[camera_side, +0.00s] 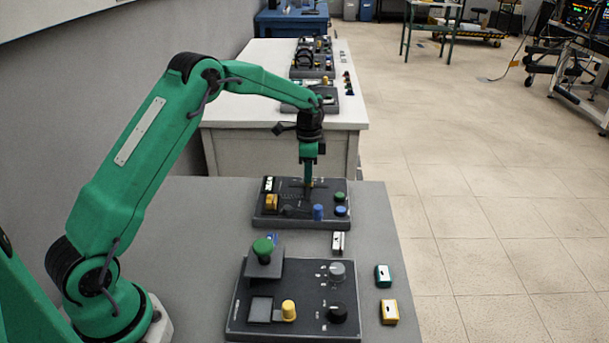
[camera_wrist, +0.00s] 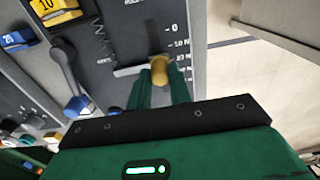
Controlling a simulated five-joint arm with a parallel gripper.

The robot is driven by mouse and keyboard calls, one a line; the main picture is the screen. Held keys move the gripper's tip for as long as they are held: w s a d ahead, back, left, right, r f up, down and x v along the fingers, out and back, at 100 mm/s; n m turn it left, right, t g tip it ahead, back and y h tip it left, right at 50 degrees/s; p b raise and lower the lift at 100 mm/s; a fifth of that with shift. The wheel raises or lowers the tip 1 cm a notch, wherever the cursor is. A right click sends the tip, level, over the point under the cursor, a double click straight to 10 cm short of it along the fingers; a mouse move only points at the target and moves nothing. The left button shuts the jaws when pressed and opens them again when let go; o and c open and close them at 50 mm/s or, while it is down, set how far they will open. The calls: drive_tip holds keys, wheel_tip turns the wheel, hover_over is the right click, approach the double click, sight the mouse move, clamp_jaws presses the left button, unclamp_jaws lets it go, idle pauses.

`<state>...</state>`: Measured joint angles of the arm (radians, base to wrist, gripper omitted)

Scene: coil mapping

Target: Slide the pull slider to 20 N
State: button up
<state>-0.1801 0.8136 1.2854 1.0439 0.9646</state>
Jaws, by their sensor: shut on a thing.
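The pull slider's brass-yellow knob (camera_wrist: 160,72) is between the green fingertips of my gripper (camera_wrist: 161,84) in the wrist view. My gripper is shut on it. A dark slot runs from the knob up toward the 0 mark of the force scale (camera_wrist: 178,45). The knob is below the 0 mark, around the level of the 20 N and lower marks; the exact reading is unclear because the fingers cover part of the scale. In the side view my gripper (camera_side: 308,184) points down onto the far dark panel (camera_side: 268,218), and the knob is hidden there.
The panel also carries a yellow block (camera_side: 271,202), a blue knob (camera_side: 318,212) and a green button (camera_side: 339,197). A nearer panel (camera_side: 240,325) has a raised green button (camera_side: 263,248) and dials. Small white, green and yellow boxes lie on the right of the table.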

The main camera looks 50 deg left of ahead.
drive_tip(key=shift+w+r, duration=0.1)
drive_tip(key=o, duration=0.8)
drive_tip(key=shift+c, duration=0.2)
drive_tip(key=shift+r, duration=3.45)
